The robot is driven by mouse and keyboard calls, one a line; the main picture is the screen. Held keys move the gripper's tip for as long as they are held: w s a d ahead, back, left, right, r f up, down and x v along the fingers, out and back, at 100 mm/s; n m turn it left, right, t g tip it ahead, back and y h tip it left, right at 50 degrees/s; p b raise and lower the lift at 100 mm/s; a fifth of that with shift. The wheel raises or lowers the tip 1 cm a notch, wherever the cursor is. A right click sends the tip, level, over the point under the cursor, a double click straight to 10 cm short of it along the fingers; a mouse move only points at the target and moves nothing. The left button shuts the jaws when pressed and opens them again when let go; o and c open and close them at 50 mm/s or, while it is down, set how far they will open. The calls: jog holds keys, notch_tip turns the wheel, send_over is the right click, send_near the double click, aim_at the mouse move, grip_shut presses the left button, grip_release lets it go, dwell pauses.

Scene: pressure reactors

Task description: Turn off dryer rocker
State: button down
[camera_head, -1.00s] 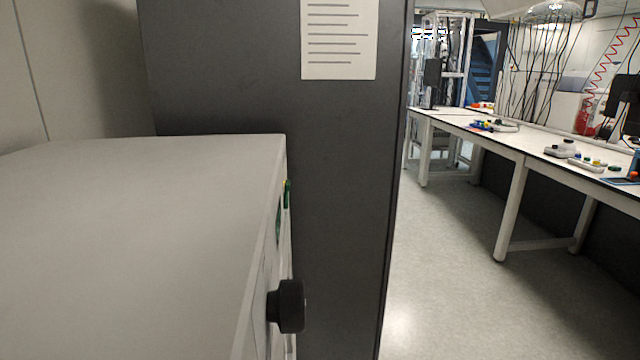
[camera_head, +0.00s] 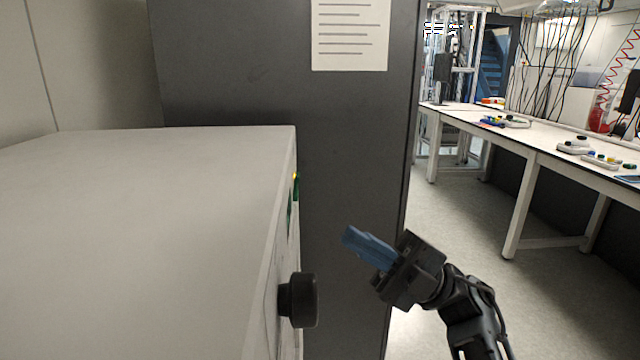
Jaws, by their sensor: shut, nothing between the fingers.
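The grey box-shaped unit (camera_head: 150,220), probably the dryer, fills the left of the view. Its front is seen nearly edge-on at its right side. A black round knob (camera_head: 299,300) sticks out from that front, and a narrow green part (camera_head: 294,200) shows higher up. I cannot make out a rocker switch from this angle. My gripper (camera_head: 350,237), with blue fingers, is shut and empty. It is to the right of the unit's front, apart from it, pointing left and up, higher in the picture than the knob.
A dark grey cabinet panel (camera_head: 350,160) with a white printed sheet (camera_head: 350,33) stands behind the unit. On the right, a long white bench (camera_head: 545,150) carries several small devices. The floor (camera_head: 440,230) between the panel and the bench is clear.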

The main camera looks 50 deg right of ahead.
aim_at(297, 186)
jog(key=d+r+n+g+h, duration=0.2)
jog(key=d+g+h, duration=0.2)
jog(key=d, duration=1)
jog(key=shift+r, duration=0.2)
jog(key=p+x, duration=0.1)
jog(key=x, duration=1.2)
jog(key=shift+w+a+p, duration=0.25)
jog(key=shift+w+p, duration=0.1)
jog(key=shift+r, duration=0.1)
jog(key=shift+r, duration=0.1)
jog(key=shift+w+a+r+p, duration=0.15)
jog(key=shift+w+a+p, duration=0.1)
jog(key=shift+p, duration=0.35)
